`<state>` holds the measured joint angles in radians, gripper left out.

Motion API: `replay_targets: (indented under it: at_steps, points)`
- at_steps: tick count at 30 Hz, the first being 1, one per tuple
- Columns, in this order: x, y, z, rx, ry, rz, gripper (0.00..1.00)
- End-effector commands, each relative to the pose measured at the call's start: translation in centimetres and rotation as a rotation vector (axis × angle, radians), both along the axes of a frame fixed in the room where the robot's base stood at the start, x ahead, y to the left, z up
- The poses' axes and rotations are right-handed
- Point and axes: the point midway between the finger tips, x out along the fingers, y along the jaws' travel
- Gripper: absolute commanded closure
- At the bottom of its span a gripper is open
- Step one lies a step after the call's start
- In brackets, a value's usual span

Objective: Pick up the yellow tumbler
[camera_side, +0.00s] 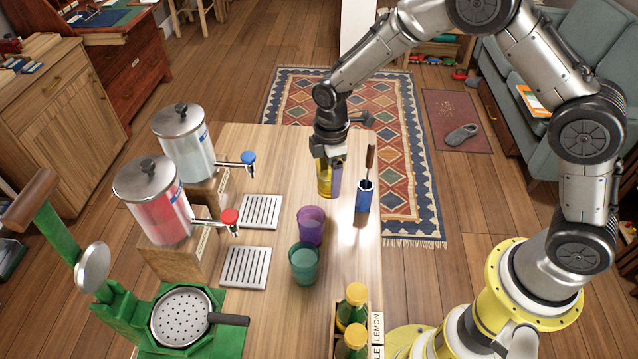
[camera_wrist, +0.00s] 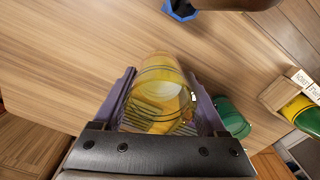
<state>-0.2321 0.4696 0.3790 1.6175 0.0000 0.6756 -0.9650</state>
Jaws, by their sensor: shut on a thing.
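The yellow tumbler (camera_side: 324,180) is see-through and sits between the fingers of my gripper (camera_side: 329,166), over the far part of the wooden table. In the wrist view the tumbler (camera_wrist: 158,92) fills the space between the two purple fingers of my gripper (camera_wrist: 160,100), one on each side of it. My gripper is shut on it. Its upper part is hidden by the gripper in the side view. I cannot tell whether its base is touching the table or a little above it.
A blue holder (camera_side: 363,197) with a brown-handled tool stands close to the right. A purple tumbler (camera_side: 311,226) and a green tumbler (camera_side: 304,262) stand nearer. Two drink dispensers (camera_side: 186,150) with drip trays (camera_side: 262,212) are at the left. A bottle crate (camera_side: 376,330) is at the front right.

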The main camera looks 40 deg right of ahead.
Motion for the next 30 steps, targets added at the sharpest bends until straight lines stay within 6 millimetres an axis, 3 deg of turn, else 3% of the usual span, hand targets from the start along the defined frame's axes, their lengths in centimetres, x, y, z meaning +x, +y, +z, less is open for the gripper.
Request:
replay_targets:
  at_steps: [3, 9, 18, 23, 30]
  points:
    - [-2.2, -0.5, 2.8, 0.001, -0.006, 0.0, 0.93]
    - [-6.6, -1.6, 4.5, 0.0, -0.002, 0.0, 0.93]
    - [-9.9, -2.3, 6.0, 0.0, -0.002, -0.001, 0.93]
    - [-9.3, -2.2, 6.1, 0.001, -0.001, -0.053, 0.93]
    - [-3.9, -1.7, 6.0, 0.001, -0.001, -0.322, 0.93]
